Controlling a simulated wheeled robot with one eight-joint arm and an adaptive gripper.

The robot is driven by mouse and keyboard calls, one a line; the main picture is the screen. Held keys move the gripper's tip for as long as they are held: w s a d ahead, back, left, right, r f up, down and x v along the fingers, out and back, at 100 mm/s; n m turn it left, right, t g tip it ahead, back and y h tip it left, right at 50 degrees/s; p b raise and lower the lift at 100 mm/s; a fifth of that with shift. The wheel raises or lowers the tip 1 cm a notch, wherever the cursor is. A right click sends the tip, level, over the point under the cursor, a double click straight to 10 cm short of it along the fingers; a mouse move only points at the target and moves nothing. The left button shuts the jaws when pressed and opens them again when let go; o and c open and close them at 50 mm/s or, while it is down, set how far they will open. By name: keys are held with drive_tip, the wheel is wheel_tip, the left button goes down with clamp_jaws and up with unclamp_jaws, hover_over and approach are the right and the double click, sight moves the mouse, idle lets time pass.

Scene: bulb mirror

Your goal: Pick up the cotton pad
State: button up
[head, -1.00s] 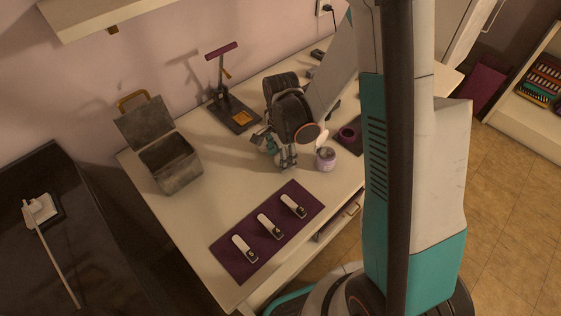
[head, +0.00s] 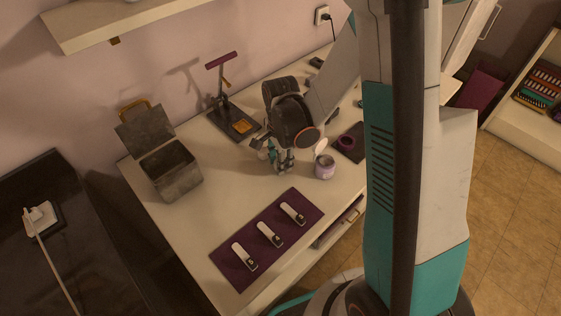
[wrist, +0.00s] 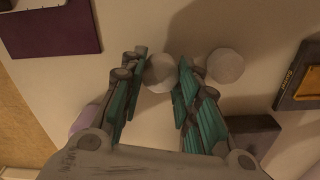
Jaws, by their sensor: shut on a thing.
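My gripper (wrist: 163,80) points down at the cream tabletop, and its two teal-lined fingers are shut on a round, off-white cotton pad (wrist: 159,74). The pad shows between the fingertips in the wrist view; I cannot tell whether it still touches the table. A second round, off-white pad (wrist: 225,66) lies just to the right of the fingers, apart from them. In the head view my gripper (head: 281,164) is low over the table, left of the lilac jar, and its own links hide the held pad.
An open-lidded lilac jar (head: 325,170) stands close to my gripper. A purple mat (head: 238,262) with several white clippers lies in front. A grey open box (head: 182,188) is at left, and a dark stand (head: 243,127) is behind. The table between box and mat is clear.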

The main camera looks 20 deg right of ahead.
wheel_tip(320, 180, up, 19)
drive_tip(key=p, duration=0.6)
drive_tip(key=shift+f+p, duration=0.2)
drive_tip(key=shift+p, duration=0.1)
drive_tip(key=shift+o, duration=0.6)
drive_tip(key=c, duration=0.4)
